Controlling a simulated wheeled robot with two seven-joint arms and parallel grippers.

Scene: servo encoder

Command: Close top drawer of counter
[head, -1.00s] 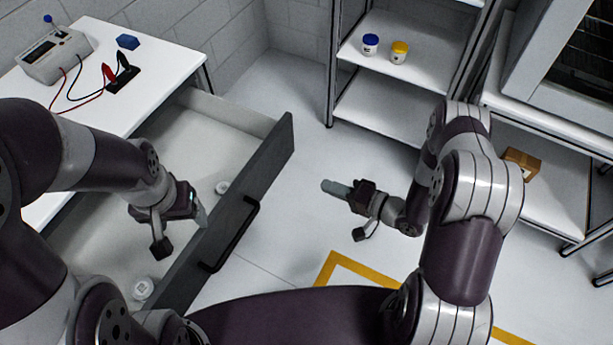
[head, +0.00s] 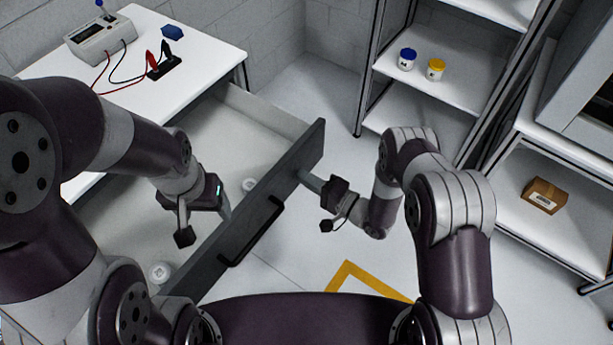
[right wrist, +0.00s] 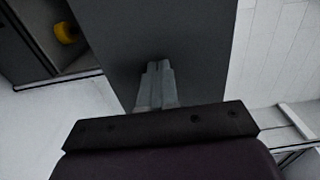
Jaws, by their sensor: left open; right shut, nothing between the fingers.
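The top drawer of the counter stands pulled out, its dark grey front (head: 290,180) facing right with a black bar handle (head: 252,232). The white counter top (head: 205,62) is behind it. My right gripper (head: 306,178) is shut and empty, its fingertips at the outer face of the drawer front near its far end; whether they touch is not clear. In the right wrist view the shut fingers (right wrist: 157,85) point at the dark drawer front (right wrist: 200,50). My left gripper (head: 208,220) is open and empty over the drawer's inside.
Two small white round items (head: 160,272) lie in the drawer. A shelf (head: 450,85) with two jars stands at the back; a carton (head: 543,196) is at right. Floor between is clear.

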